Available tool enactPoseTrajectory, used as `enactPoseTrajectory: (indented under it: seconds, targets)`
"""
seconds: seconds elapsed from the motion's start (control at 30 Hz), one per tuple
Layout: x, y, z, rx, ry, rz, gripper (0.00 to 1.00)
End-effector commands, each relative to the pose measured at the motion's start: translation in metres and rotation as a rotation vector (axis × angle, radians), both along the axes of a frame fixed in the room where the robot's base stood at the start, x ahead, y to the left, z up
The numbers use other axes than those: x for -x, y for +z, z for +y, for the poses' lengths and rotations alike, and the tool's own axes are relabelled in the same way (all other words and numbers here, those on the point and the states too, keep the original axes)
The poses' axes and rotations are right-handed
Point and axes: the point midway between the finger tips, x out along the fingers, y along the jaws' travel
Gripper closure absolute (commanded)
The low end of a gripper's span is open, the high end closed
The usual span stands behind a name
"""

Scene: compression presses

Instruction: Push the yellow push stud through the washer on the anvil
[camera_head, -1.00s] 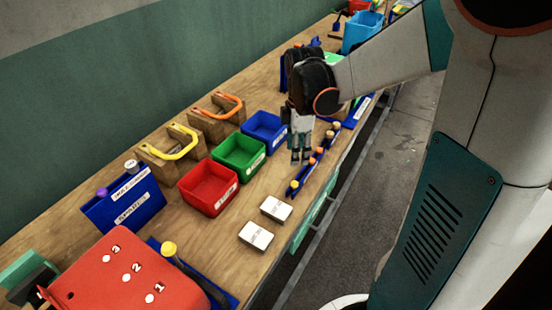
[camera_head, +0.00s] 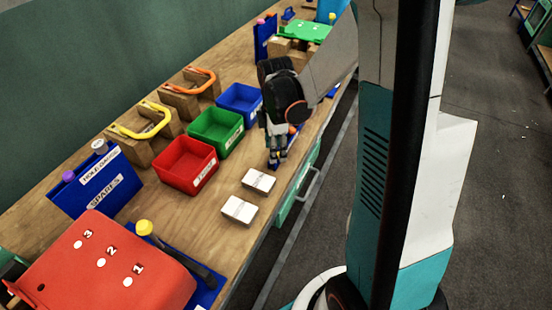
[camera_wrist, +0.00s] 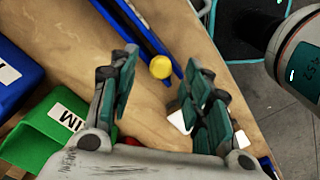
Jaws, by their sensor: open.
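A yellow round-headed stud (camera_wrist: 160,67) sits at a blue rail (camera_wrist: 140,35) in the wrist view, framed between my fingers and apart from both. My gripper (camera_wrist: 155,90) is open and empty. In the head view, my gripper (camera_head: 277,160) points down over the near end of the rail, and its fingers hide most of the stud there. Wooden blocks with a yellow handle (camera_head: 145,122) and an orange handle (camera_head: 190,82) stand along the back of the bench. I cannot make out the washer or the anvil.
Red (camera_head: 187,165), green (camera_head: 216,133) and blue (camera_head: 240,104) bins stand left of my gripper. Two white labelled blocks (camera_head: 239,210) lie nearer. The bench's front edge is close.

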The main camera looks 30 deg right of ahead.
Motion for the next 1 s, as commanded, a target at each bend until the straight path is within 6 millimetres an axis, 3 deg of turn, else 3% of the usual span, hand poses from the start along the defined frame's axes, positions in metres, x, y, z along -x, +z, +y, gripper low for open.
enactPoseTrajectory:
  seconds: [0.1, 0.3, 0.53, 1.0]
  targets:
    - [0.0001, -0.0124, 0.0, 0.0, 0.0, 0.0, 0.55]
    - [0.0004, -0.0116, 0.0, 0.0, 0.0, 0.0, 0.55]
    - [0.0003, -0.0115, 0.0, 0.0, 0.0, 0.0, 0.88]
    - [0.0002, -0.0078, 0.0, 0.0, 0.0, 0.0, 0.89]
